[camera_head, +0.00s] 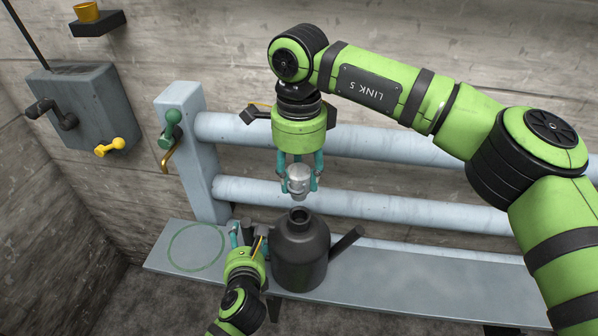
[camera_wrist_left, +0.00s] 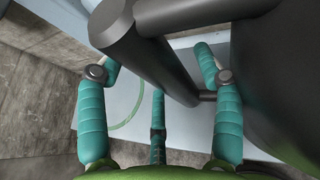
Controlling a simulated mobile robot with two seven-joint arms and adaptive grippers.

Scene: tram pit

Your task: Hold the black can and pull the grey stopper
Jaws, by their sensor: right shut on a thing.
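The black can (camera_head: 300,258) stands upright on the grey bench, its open neck bare at the top and its spout pointing right. The grey stopper (camera_head: 299,182) is between the teal fingers of my right gripper (camera_head: 299,186), which is shut on it just above the neck, clear of the can. My left gripper (camera_head: 245,237) is at the can's left side. In the left wrist view its fingers (camera_wrist_left: 155,68) are spread on both sides of the can's dark handle (camera_wrist_left: 165,65); they look open. The can's body (camera_wrist_left: 285,80) fills the right of that view.
The grey bench (camera_head: 400,283) runs along the wall, with a green ring (camera_head: 197,247) marked at its left end. Two pale pipes (camera_head: 390,210) run behind the can. A grey wall box (camera_head: 75,105) is at the left. The bench right of the can is clear.

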